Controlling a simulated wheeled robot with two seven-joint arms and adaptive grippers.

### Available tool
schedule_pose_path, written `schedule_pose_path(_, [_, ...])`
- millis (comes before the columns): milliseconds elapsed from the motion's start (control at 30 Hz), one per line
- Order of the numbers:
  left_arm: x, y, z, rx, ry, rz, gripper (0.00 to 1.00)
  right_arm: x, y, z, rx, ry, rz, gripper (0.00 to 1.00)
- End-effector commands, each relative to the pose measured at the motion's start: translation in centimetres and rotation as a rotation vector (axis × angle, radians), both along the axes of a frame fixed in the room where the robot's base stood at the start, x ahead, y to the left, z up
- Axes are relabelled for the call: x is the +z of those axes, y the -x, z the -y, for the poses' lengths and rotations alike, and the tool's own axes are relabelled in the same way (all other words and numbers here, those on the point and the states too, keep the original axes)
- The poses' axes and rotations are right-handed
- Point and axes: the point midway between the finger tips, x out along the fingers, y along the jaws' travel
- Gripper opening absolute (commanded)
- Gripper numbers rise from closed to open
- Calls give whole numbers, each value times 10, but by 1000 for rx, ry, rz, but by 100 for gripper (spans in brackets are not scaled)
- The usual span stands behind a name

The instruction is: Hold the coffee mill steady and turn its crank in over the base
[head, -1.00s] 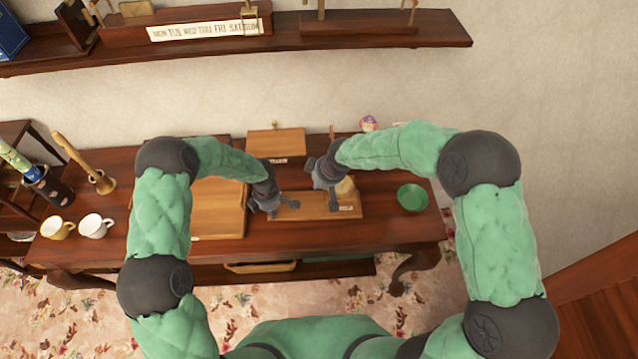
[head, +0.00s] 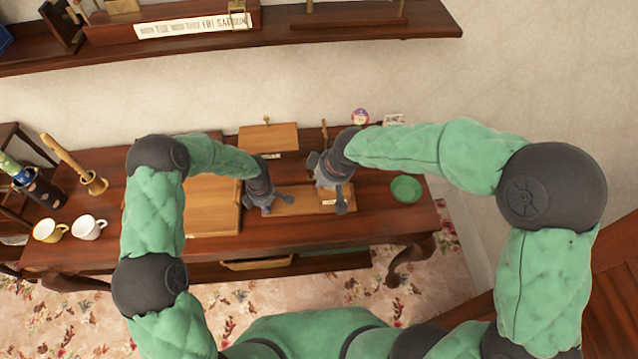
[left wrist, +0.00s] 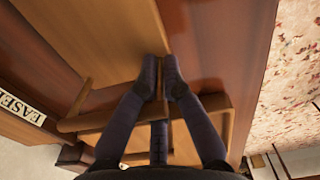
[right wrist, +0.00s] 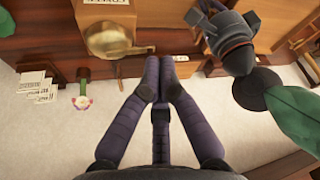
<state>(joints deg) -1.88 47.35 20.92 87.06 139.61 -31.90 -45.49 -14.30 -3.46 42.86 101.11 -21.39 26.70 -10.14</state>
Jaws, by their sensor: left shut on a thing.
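The coffee mill's wooden base (head: 300,203) lies on the table, with a pale label near its right end. The mill's rounded brass body (right wrist: 110,38) shows in the right wrist view, a thin rod reaching from it toward my right fingertips. In the head view my right gripper hides the body. My left gripper (head: 266,208) is at the base's left end. In the left wrist view its fingertips (left wrist: 161,80) are shut on a wooden edge, seemingly the base. My right gripper (right wrist: 160,62) has its fingertips together beside the rod's end; I cannot tell contact.
A wooden board (head: 212,208) lies left of the base, and a small wooden box (head: 268,138) stands behind. A green bowl (head: 406,189) is at right. Two mugs (head: 88,228) stand far left. A wall shelf (head: 380,22) runs above.

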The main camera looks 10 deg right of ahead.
Motion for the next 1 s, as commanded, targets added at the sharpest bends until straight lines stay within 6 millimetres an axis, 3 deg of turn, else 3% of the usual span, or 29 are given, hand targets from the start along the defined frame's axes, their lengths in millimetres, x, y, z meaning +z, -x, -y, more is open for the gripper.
schedule_pose_path(167, [0,0,0,0,-1,-1,0,11,3,5,-3,-1,-1,0])
schedule_pose_path(400, [0,0,0,0,-1,0,0,15,-9,41,-11,-3,-4,0])
schedule_pose_path(533, [0,0,0,0,-1,0,0,10,-12,46,-10,-2,-3,0])
schedule_pose_path(667, [0,0,0,0,0,0,0,-5,-16,42,-7,-2,-5,0])
schedule_pose_path(1000, [0,0,0,0,0,1,0,-63,-33,27,-8,-1,-6,0])
